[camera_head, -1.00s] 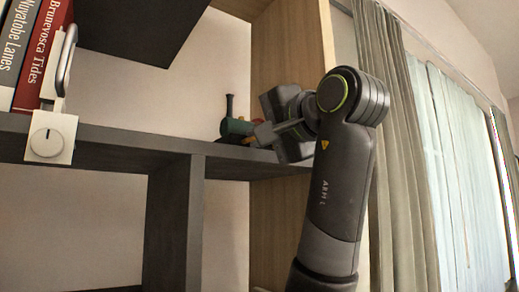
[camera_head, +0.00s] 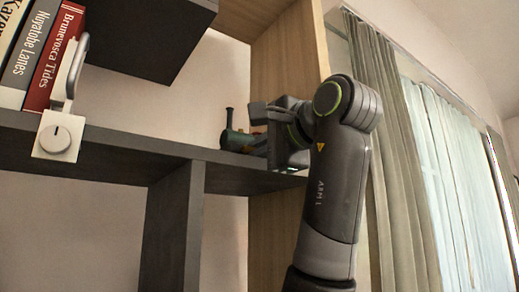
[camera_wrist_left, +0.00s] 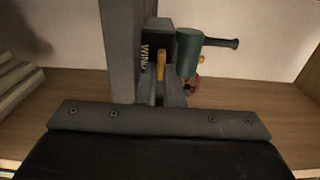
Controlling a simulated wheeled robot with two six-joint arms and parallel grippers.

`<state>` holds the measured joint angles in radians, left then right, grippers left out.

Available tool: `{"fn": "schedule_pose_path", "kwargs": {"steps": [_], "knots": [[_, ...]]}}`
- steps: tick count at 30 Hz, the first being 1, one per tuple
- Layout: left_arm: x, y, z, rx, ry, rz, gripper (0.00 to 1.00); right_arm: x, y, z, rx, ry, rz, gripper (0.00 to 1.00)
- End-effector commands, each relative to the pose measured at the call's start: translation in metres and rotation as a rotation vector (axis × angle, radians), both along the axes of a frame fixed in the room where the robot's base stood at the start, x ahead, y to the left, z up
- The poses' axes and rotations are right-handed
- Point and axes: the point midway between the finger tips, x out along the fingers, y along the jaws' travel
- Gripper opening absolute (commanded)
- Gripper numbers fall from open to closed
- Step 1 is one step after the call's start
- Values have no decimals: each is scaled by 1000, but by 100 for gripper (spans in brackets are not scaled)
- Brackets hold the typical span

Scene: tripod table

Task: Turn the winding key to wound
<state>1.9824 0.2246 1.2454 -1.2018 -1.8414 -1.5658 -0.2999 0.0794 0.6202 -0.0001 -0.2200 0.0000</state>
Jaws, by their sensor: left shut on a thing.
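A green toy locomotive (camera_head: 236,139) with a dark funnel stands on the dark shelf. In the left wrist view, the locomotive (camera_wrist_left: 189,55) shows its green boiler, a red part and a dark block with partly hidden lettering that reads "WIN". A yellow piece (camera_wrist_left: 160,65) beside the lettering looks like part of the winding key; I cannot make out its full shape. My left gripper (camera_head: 264,128) is at the right end of the locomotive, shut on what appears to be the winding key. Its large grey finger hides part of the block. My right gripper is out of view.
The shelf board (camera_head: 135,158) runs under the locomotive, with a wooden side panel (camera_head: 289,60) close to my gripper.

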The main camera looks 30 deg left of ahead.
Motion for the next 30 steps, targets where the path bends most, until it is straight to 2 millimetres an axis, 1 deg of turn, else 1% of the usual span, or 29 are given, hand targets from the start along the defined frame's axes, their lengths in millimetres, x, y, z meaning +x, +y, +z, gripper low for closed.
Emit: {"fn": "schedule_pose_path", "kwargs": {"steps": [5, 6, 10, 11, 24, 26, 30], "knots": [[0, 0, -1, -1, 2, 0, 0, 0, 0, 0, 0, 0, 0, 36], [0, 0, -1, -2, 2, 0, 11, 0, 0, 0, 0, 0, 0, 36], [0, 0, -1, -2, 2, 0, 28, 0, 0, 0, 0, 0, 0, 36], [0, 0, -1, -2, 2, 0, 29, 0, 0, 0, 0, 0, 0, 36], [1, 0, -3, -6, 4, 1, 29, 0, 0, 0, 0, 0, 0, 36], [2, 0, -2, -10, -6, 1, 29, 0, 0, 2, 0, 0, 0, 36], [2, -1, 1, -38, -72, 1, 29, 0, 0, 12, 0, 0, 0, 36]]}}
